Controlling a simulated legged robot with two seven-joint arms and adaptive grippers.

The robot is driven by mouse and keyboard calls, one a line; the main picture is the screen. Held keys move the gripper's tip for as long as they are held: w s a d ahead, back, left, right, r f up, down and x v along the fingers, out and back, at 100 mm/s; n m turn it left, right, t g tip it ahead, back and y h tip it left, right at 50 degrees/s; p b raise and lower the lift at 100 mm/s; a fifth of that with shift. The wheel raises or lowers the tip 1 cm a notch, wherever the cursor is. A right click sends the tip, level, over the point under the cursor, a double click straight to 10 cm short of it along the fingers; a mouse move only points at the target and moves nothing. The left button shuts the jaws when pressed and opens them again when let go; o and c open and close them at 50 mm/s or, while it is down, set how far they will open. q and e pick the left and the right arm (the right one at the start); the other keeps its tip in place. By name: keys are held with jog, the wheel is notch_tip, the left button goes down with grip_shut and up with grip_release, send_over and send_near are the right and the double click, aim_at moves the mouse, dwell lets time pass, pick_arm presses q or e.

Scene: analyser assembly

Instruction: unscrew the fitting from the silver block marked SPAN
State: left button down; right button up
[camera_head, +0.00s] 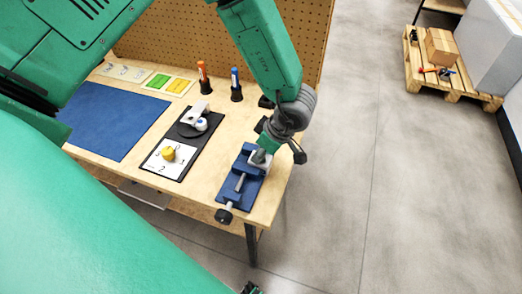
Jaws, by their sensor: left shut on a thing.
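A blue vise (242,184) stands at the right front corner of the workbench. A pale silver block (260,159) sits in its far end; no SPAN marking is legible. My left gripper (266,149) comes down from above onto the block, tilted, and is shut at its top. The fitting is hidden by the gripper, so I cannot make out its shape or thread. A small dark piece (250,288) at the bottom edge may be part of my right gripper; its jaws cannot be made out.
On the workbench (219,155) lie a blue mat (115,120), a dark tray with a white card and yellow knob (168,153), and a white device (196,116). A pallet (452,88) lies far right.

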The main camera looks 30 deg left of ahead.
pick_arm(q)
jog(key=shift+w+r+n+g+p, duration=0.2)
jog(key=shift+n+g+p, duration=0.2)
jog(key=shift+n+p, duration=0.6)
jog(key=shift+n, duration=0.6)
jog(key=shift+f, duration=0.15)
jog(key=shift+n+h, duration=0.3)
jog(key=n+g+p, duration=0.1)
jog(key=n, duration=0.1)
jog(key=shift+n, duration=0.3)
jog(key=shift+n+g+h, duration=0.3)
jog(key=shift+n, duration=0.3)
